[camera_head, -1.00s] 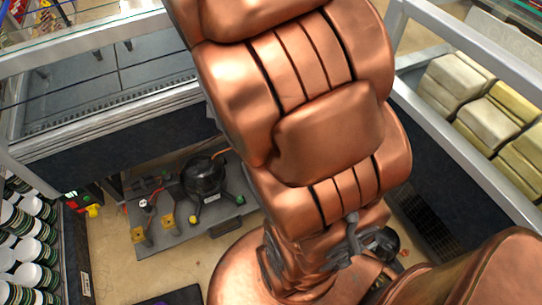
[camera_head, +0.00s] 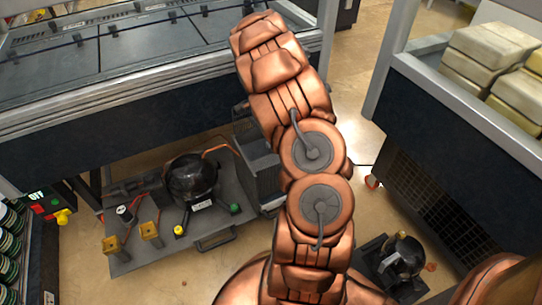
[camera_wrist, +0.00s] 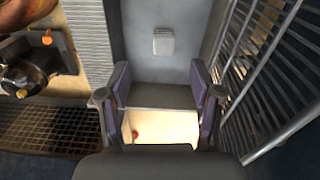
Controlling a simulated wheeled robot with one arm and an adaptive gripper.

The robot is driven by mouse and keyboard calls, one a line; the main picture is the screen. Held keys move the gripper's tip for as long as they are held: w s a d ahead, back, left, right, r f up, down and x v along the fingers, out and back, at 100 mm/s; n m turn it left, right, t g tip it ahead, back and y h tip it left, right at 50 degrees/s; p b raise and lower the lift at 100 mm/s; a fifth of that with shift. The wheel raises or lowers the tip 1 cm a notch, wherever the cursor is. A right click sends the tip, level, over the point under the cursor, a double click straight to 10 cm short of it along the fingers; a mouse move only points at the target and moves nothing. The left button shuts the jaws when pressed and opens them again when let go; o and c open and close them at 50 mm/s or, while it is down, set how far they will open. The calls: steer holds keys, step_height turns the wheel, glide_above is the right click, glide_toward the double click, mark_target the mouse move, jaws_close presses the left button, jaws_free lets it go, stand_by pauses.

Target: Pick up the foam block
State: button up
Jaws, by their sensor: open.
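My gripper (camera_wrist: 160,105) is open in the wrist view, with a purple-grey pad on each finger and nothing between them. Beyond the fingers are a grey panel and a strip of pale floor with a small orange-red spot. In the head view my gripper is hidden behind my copper arm. Pale cream and yellow blocks (camera_head: 484,55) are stacked at the upper right; I cannot tell whether one of them is the foam block. No block shows in the wrist view.
A black pump (camera_head: 192,178) sits on a grey plate (camera_head: 228,205) at left. Another dark pump (camera_head: 402,258) stands at lower right. Dark-sided cabinets flank the arm. Metal bars (camera_wrist: 270,60) run close on the wrist view's right. Floor is clear at the back centre.

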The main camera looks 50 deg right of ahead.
steer(key=shift+m, duration=0.4)
steer(key=f, duration=0.1)
steer(key=d+f, duration=0.1)
steer(key=f+b, duration=0.1)
steer(key=shift+w+d+f, duration=0.25)
steer(key=shift+w+f, duration=0.05)
steer(key=shift+f, duration=0.1)
steer(key=shift+s+a+f+b, duration=0.15)
steer(key=shift+f+b, duration=0.5)
steer(key=shift+f, duration=1.25)
steer(key=shift+a+f+b, duration=0.1)
steer(key=shift+f+b, duration=0.55)
steer(key=shift+f, duration=1.25)
steer(key=c, duration=0.9)
